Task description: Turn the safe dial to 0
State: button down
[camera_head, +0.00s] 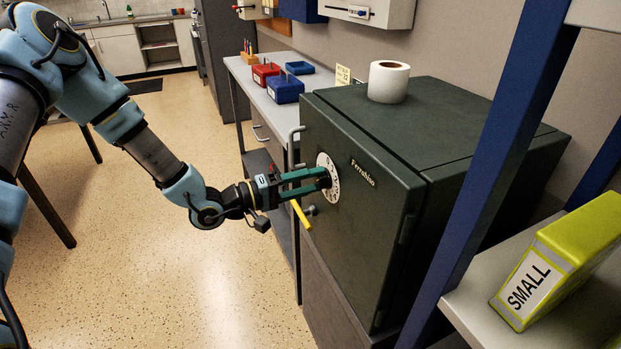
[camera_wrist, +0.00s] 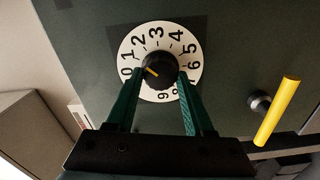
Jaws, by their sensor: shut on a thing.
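The dark green safe (camera_head: 375,240) stands at the right, with a white numbered dial (camera_head: 333,190) on its door. In the wrist view the dial (camera_wrist: 131,48) shows its numbers around a black knob (camera_wrist: 160,66). A short yellow mark on the knob slants to the upper left, towards the 1 and 2 side; the exact number is hard to tell. My gripper (camera_head: 322,178) has its green fingers closed on the knob, one on each side, as the wrist view (camera_wrist: 160,80) also shows. The fingers cover part of the dial's lower numbers.
A yellow-gripped handle (camera_wrist: 277,112) sticks out from the door close by my gripper. A white roll (camera_head: 388,82) stands on the safe. A counter with red (camera_head: 265,74) and blue (camera_head: 285,90) bins is behind. A blue-framed shelf (camera_head: 490,170) stands at the right. Open floor lies left.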

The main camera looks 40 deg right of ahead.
jog(key=n, duration=0.4)
jog(key=shift+f+n+p, duration=0.1)
jog(key=shift+n+p, duration=0.3)
jog(key=n, duration=0.4)
jog(key=shift+f, duration=0.1)
jog(key=shift+c, duration=1.4)
grip_release()
jog(key=shift+a, duration=0.1)
jog(key=b+v, duration=0.2)
jog(key=v, duration=0.8)
jog(key=shift+w+a+b, duration=0.15)
jog(key=shift+a+b, duration=0.2)
jog(key=shift+b, duration=0.05)
